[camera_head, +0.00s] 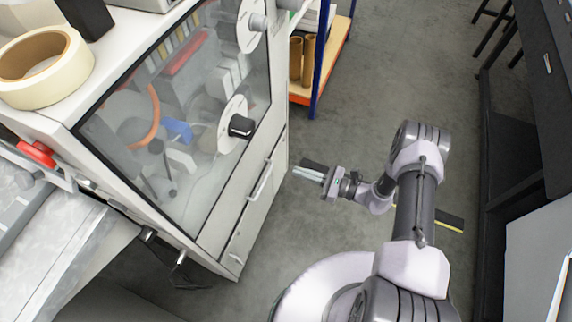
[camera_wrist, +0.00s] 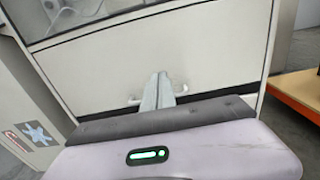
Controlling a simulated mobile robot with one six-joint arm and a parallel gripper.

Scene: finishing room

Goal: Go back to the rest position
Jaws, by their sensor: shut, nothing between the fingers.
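My gripper (camera_head: 308,173) is at the end of my arm, left of the arm's upper joint in the head view. It points left toward the white cabinet (camera_head: 262,235) and is apart from it. In the wrist view my gripper (camera_wrist: 158,80) has its two fingers together with nothing between them. Behind the fingers is the cabinet's lower front panel (camera_wrist: 215,50) with a light handle partly hidden by the fingers.
The cabinet has a glass window (camera_head: 190,110) with a black knob (camera_head: 241,127). A tape roll (camera_head: 45,68) lies on top. A shelf with an orange edge (camera_head: 300,98) and blue post stands behind. Dark furniture (camera_head: 530,120) lines the right.

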